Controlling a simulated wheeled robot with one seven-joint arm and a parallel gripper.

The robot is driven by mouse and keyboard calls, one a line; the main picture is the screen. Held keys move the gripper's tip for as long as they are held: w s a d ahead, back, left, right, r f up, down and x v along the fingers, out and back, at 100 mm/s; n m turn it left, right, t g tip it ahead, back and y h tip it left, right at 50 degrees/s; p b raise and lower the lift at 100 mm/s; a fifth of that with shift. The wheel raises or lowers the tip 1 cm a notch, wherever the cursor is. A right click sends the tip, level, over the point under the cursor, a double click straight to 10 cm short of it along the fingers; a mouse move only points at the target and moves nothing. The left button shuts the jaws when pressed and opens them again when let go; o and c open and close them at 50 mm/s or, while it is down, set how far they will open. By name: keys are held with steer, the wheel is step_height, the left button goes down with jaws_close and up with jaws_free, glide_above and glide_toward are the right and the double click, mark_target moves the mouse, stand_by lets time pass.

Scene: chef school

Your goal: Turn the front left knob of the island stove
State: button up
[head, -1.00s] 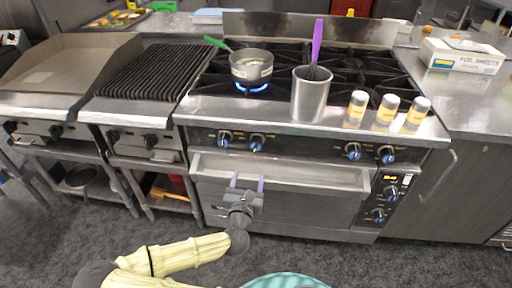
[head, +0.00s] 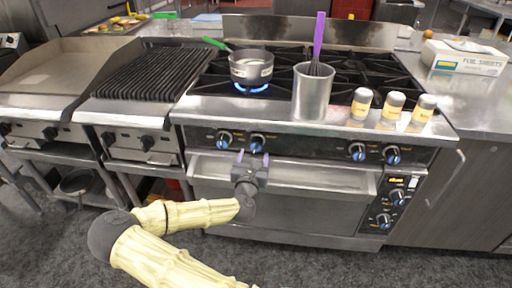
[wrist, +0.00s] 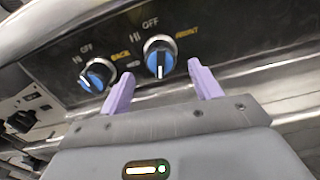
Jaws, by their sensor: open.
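The island stove's front panel (head: 305,147) carries two blue-faced knobs at its left end, the left one (head: 224,139) and the right one (head: 257,141). In the wrist view the left knob (wrist: 97,76) has a label that seems to read "BACK". The other knob (wrist: 159,58) has a yellow label that looks like "FRONT", and its white mark runs vertically. My gripper (head: 252,160) is open and empty, just below the right knob of the pair. In the wrist view its purple fingers (wrist: 160,76) reach up on either side below that knob, apart from it.
A pot (head: 251,68) sits over a lit burner. A metal canister (head: 313,92) with a purple-handled whisk and several shakers (head: 391,107) stand along the stove's front edge. The oven handle ledge (head: 310,177) juts out below the panel. More knobs (head: 357,151) sit at right.

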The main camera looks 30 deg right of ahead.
mark_target(255, 149)
steer(key=x, duration=0.6)
steer(key=shift+w+d, duration=0.1)
steer(key=shift+w, duration=0.05)
steer(key=c, duration=1)
steer(key=shift+o, duration=0.2)
